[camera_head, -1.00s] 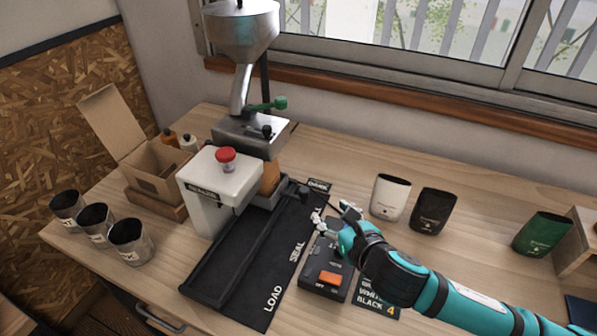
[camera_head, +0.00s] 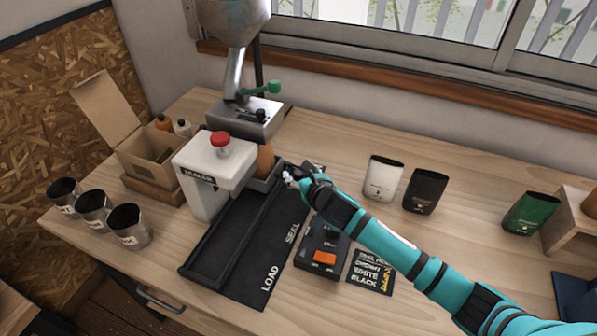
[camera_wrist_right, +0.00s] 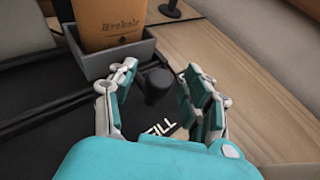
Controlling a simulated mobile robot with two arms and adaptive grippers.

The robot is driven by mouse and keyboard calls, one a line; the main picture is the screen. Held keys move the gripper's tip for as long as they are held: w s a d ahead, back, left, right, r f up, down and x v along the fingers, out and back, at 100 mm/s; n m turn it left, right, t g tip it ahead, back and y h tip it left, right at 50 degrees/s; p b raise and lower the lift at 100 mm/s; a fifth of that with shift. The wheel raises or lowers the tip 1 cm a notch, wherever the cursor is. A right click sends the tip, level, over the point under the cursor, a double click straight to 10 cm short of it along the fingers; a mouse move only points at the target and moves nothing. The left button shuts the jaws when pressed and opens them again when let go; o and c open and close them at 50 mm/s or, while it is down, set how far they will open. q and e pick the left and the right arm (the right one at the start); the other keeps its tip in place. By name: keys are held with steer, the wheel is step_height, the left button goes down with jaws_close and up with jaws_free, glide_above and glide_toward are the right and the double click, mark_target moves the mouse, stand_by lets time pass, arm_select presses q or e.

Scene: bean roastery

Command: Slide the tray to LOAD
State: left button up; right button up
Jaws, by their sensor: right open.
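The small grey tray (camera_head: 268,184) sits at the far end of the dark track (camera_head: 226,240), beside the white sealer (camera_head: 205,175). It holds an upright brown bag (camera_head: 265,160), which also shows in the right wrist view (camera_wrist_right: 108,25). In that view the tray's grey wall (camera_wrist_right: 128,55) is just ahead, and a black knob (camera_wrist_right: 157,85) stands between my fingers. My right gripper (camera_head: 287,176) is open around the knob; I cannot tell whether a finger touches it. "FILL" (camera_wrist_right: 162,125) is beneath the gripper. "LOAD" (camera_head: 270,278) marks the near end. My left gripper is not in view.
A switch box (camera_head: 322,250) with an orange switch and a card (camera_head: 370,273) lie right of the track, below my right arm. White (camera_head: 383,178), black (camera_head: 425,190) and green (camera_head: 531,212) bags stand farther right. The track's near part is clear.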

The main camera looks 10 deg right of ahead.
steer(key=shift+w+a+f, duration=0.1)
steer(key=shift+w+f, duration=0.1)
steer(key=shift+w, duration=0.25)
jaws_close()
stand_by(0.3)
